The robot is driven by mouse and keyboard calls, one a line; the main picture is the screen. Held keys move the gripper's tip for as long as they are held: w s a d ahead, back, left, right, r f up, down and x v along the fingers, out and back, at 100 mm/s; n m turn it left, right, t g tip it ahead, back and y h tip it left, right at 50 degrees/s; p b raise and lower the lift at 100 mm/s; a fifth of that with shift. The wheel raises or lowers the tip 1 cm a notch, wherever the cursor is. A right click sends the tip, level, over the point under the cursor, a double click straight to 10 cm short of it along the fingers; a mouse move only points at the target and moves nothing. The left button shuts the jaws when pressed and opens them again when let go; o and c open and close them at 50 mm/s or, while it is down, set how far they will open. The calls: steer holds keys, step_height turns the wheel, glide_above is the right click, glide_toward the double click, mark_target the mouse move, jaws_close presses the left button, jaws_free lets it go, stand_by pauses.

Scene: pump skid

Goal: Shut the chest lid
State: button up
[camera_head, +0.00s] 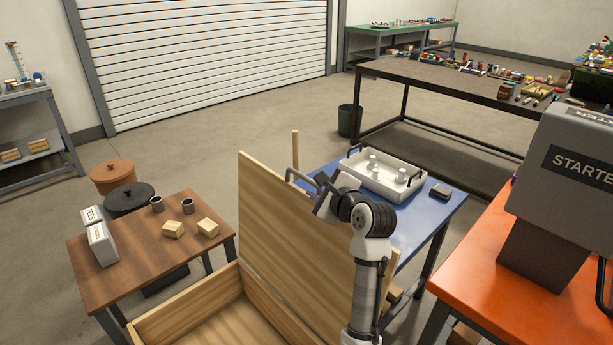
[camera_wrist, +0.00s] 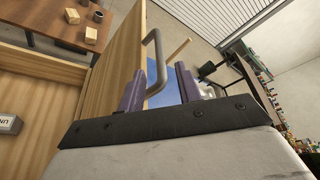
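The wooden chest (camera_head: 188,305) stands open at the bottom of the head view, and its wall shows at left in the wrist view (camera_wrist: 40,65). Its lid (camera_head: 275,235) stands roughly upright; in the wrist view the lid (camera_wrist: 112,65) is seen nearly edge-on. A grey bar handle (camera_wrist: 147,40) sticks out from the lid. My gripper (camera_wrist: 162,85) is open, its two purple fingers apart, close beside the lid. The handle's near end reaches down by the left finger; I cannot tell whether they touch. In the head view my gripper (camera_head: 322,196) is partly hidden by my wrist.
A blue table (camera_head: 415,222) with a white tray (camera_head: 387,185) stands behind the lid. A brown table (camera_head: 140,240) with boxes and cups stands at left. An orange bench (camera_head: 480,275) stands at right. A wooden post (camera_head: 295,150) rises behind the lid.

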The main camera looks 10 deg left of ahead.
mark_target(310, 181)
steer(key=p+x, duration=0.1)
steer(key=x, duration=0.5)
steer(key=shift+w+a, duration=0.3)
jaws_close()
